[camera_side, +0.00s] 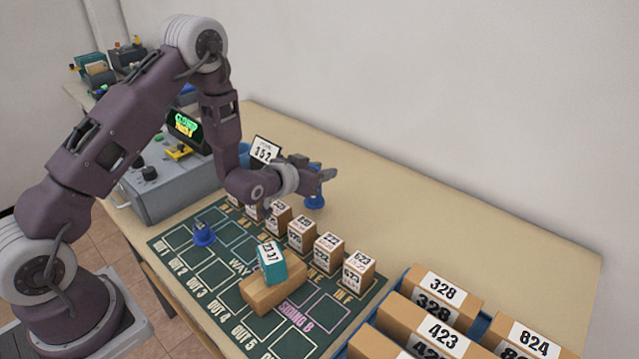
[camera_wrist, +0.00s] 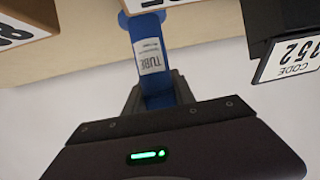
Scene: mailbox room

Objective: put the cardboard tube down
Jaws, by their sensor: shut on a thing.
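The cardboard tube is blue, with a flared end and a white label reading "TUBE" in the wrist view (camera_wrist: 151,55). In the side view it shows as a small blue shape (camera_side: 315,202) under my gripper (camera_side: 317,174). My gripper is shut on it, and its jaws also show in the wrist view (camera_wrist: 158,92). The tube is at the back edge of the mat, behind the row of numbered boxes. I cannot tell whether its lower end touches the table. My fingers hide part of it.
The green marked mat (camera_side: 180,262) holds a row of numbered boxes (camera_side: 301,233), a blue flanged piece (camera_side: 203,235), and a teal box (camera_side: 271,264) on a brown block (camera_side: 262,291). A code sign (camera_side: 264,151) stands left of my gripper. Bare table (camera_side: 440,215) lies right. A blue crate (camera_side: 391,318) holds large boxes.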

